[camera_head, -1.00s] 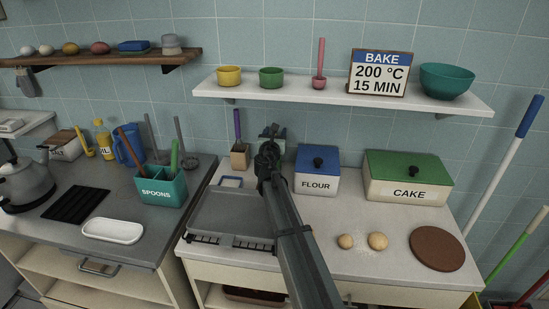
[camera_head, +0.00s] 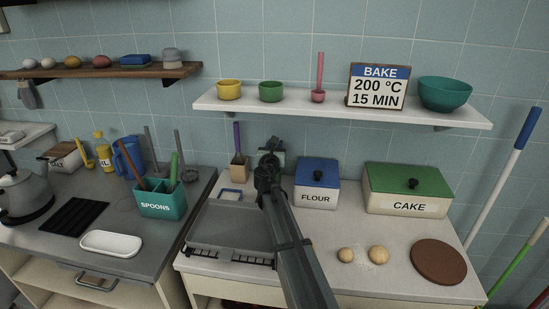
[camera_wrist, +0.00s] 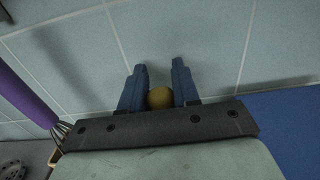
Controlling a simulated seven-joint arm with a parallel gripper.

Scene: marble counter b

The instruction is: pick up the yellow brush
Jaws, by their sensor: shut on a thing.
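My gripper (camera_head: 268,165) is over the counter between the tray and the blue-lidded flour box. In the wrist view my gripper (camera_wrist: 158,85) has its two fingers close on either side of a small round yellow end, seemingly the handle end of the yellow brush (camera_wrist: 160,98). The rest of the brush is hidden below the hand. In the head view my arm and hand hide the brush, so I cannot tell whether it touches the counter.
A purple-handled brush (camera_head: 237,140) stands just left of my gripper; its handle shows at left in the wrist view. The flour box (camera_head: 316,198) is close on the right. The wall is behind, the white shelf (camera_head: 340,111) above, the grey tray (camera_head: 225,226) in front.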

